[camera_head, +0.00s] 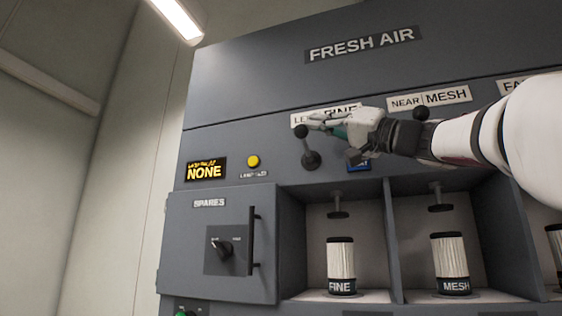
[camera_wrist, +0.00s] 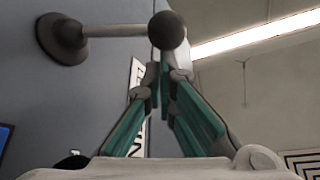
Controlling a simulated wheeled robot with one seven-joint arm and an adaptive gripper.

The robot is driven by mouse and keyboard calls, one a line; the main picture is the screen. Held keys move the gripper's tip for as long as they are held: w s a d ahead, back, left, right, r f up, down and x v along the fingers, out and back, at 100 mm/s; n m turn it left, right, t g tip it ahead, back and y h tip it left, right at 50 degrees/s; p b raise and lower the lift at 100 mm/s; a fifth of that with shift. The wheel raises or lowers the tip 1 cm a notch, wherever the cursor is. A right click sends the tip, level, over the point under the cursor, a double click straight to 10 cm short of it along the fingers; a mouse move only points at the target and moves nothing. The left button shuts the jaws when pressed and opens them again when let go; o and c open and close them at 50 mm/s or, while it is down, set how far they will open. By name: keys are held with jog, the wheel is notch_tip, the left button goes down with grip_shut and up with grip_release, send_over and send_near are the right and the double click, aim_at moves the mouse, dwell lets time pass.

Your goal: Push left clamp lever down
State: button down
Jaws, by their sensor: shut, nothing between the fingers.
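The left clamp lever (camera_head: 306,146) has a dark round knob on a rod and a round base (camera_head: 311,160) on the grey panel, below the label with FINE. In the wrist view its knob (camera_wrist: 167,30) is just beyond the fingertips, and its rod runs left to the base (camera_wrist: 62,39). My gripper (camera_head: 309,119) is shut and empty, with its fingertips close above the knob in the head view. I cannot tell whether they touch. Below, a FINE filter (camera_head: 341,262) stands upright in the left bay under a clamp foot (camera_head: 338,207).
A second lever knob (camera_head: 421,114) sits to the right, close behind my arm. A MESH filter (camera_head: 450,258) stands in the middle bay. A SPARES door (camera_head: 222,245) with a handle, a yellow button (camera_head: 253,161) and a NONE display (camera_head: 205,170) are to the left.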

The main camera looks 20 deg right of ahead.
aim_at(306, 135)
jog(key=shift+f+n+y+b, duration=0.25)
jog(key=shift+n+y+b, duration=0.2)
jog(key=shift+b, duration=0.35)
jog(key=f+n+g+y+b, duration=0.1)
jog(key=n+b, duration=0.2)
jog(key=s+a+f+n+g+y+b, duration=0.1)
jog(key=n+g+y+b, duration=0.1)
jog(key=n+b, duration=0.2)
jog(key=f+n+g+y+b, duration=0.1)
jog(key=n+g+b, duration=0.1)
jog(key=n+b, duration=0.1)
jog(key=shift+s+a+f+n+y+b, duration=0.15)
jog(key=shift+s+f+n+y+b, duration=0.1)
jog(key=shift+f+b, duration=0.15)
jog(key=shift+s+f+n+g+y+b, duration=0.1)
jog(key=shift+f+n+g+y+b, duration=0.1)
jog(key=shift+f+n+g+b, duration=0.45)
jog(key=shift+s+f+n+g+y, duration=0.1)
jog(key=shift+n+g+y, duration=0.2)
jog(key=shift+n, duration=0.7)
jog(key=shift+f+n+g+y+b, duration=0.1)
jog(key=shift+f+n+g+b, duration=0.4)
jog(key=shift+n, duration=0.35)
jog(key=v, duration=1.2)
